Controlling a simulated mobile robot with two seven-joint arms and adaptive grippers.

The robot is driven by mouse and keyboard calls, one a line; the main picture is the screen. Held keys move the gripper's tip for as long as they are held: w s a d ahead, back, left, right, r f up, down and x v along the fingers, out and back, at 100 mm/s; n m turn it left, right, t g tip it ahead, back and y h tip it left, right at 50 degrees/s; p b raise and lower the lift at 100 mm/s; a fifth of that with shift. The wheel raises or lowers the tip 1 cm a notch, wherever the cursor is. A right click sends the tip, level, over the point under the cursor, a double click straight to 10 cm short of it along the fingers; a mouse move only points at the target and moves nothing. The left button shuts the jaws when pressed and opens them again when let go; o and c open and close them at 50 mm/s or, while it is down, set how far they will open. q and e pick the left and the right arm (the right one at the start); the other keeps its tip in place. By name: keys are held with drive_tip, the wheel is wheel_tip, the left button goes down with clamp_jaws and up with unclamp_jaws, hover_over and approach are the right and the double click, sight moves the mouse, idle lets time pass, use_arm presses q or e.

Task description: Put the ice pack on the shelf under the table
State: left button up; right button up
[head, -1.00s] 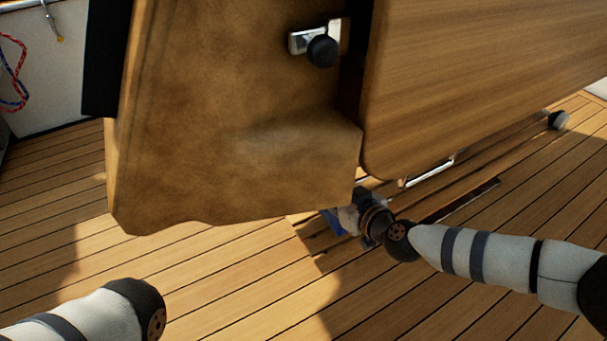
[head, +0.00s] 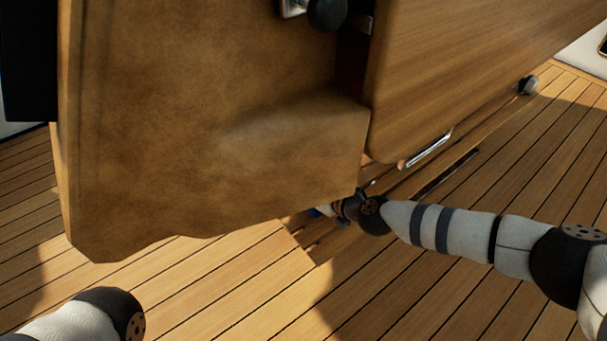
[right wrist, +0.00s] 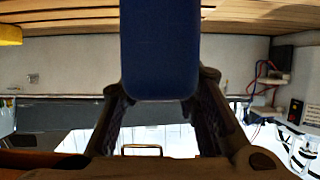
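The ice pack is a blue block (right wrist: 160,50) in the right wrist view, between the two dark fingers of my right gripper (right wrist: 160,88), which is shut on it. In the head view the right gripper (head: 345,208) is low at the table's lower edge, partly hidden by it. Only a small blue and white bit of the pack (head: 324,210) shows there. The wooden table (head: 200,140) fills the upper middle with its hanging panels. The space beneath it is mostly hidden, and I cannot make out the shelf clearly. My left gripper is out of view.
A second table panel (head: 480,75) hangs at the right, with a metal bar (head: 428,150) at its lower edge. Slatted wood (head: 308,238) shows low beside the right gripper. The planked deck (head: 230,285) in front is clear.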

drive_tip(key=shift+o, duration=1.4)
drive_tip(key=shift+r, duration=0.25)
drive_tip(key=p+v, duration=0.5)
drive_tip(key=v, duration=0.7)
drive_tip(key=shift+f+p, duration=0.2)
drive_tip(key=shift+p, duration=0.1)
drive_tip(key=shift+d, duration=0.1)
